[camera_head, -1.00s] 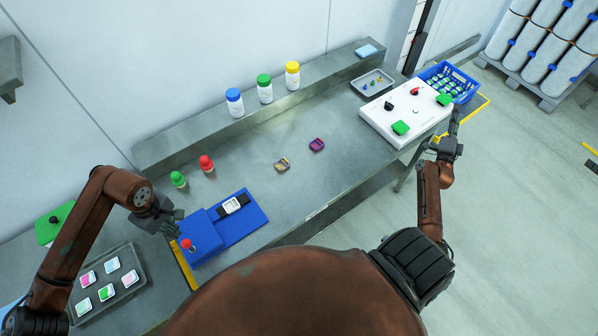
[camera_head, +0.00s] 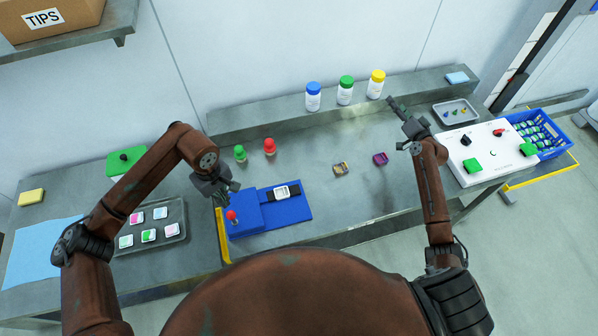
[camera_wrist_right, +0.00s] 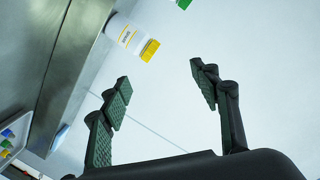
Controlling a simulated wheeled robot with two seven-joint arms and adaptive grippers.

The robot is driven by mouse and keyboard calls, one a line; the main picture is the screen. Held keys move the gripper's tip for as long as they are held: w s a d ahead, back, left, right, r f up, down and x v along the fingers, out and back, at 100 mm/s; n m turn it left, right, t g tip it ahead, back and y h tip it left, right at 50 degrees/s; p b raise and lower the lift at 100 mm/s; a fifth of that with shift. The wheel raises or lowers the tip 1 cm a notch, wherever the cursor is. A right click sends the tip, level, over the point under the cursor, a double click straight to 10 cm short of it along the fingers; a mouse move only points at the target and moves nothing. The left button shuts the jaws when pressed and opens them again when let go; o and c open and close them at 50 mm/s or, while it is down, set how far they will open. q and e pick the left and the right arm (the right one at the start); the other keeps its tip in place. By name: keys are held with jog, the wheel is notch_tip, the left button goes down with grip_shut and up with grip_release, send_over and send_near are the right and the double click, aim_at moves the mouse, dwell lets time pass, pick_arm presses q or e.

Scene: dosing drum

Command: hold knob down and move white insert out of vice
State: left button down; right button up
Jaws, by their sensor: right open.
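The blue vice (camera_head: 249,222) lies on the table at the middle left, with a red knob (camera_head: 231,215) on its left block. The white insert (camera_head: 281,192) sits in the black holder on the vice's flat blue part. My left gripper (camera_head: 228,190) hovers just above and behind the red knob, apart from it as far as I can see. Its finger opening is unclear. My right gripper (camera_head: 393,101) is raised over the table's back near the yellow-capped bottle. In the right wrist view its fingers (camera_wrist_right: 160,78) are spread and empty.
Green (camera_head: 239,153) and red (camera_head: 269,147) capped bottles stand behind the vice. Two small parts, one yellowish (camera_head: 341,168) and one purple (camera_head: 380,158), lie to its right. A tray of inserts (camera_head: 181,232) lies left. A white control box (camera_head: 478,160) stands right.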

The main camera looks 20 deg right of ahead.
jog(key=w+a+f+n+g+y, duration=0.1)
jog(key=w+a+n+y, duration=0.15)
jog(key=a, duration=0.55)
jog(key=w+a+n+g+y, duration=0.1)
jog(key=a+n+y, duration=0.15)
jog(key=a, duration=0.45)
jog(key=n+g, duration=1.5)
jog(key=n, duration=0.6)
send_over(281, 194)
jog(key=d, duration=0.5)
notch_tip(281, 194, down, 8)
jog(key=x, duration=1.1)
jog(key=shift+w+d+f, duration=0.2)
jog(key=shift+w+d, duration=0.05)
jog(key=shift+w, duration=0.05)
jog(key=shift+c, duration=0.6)
jog(key=c, duration=1.1)
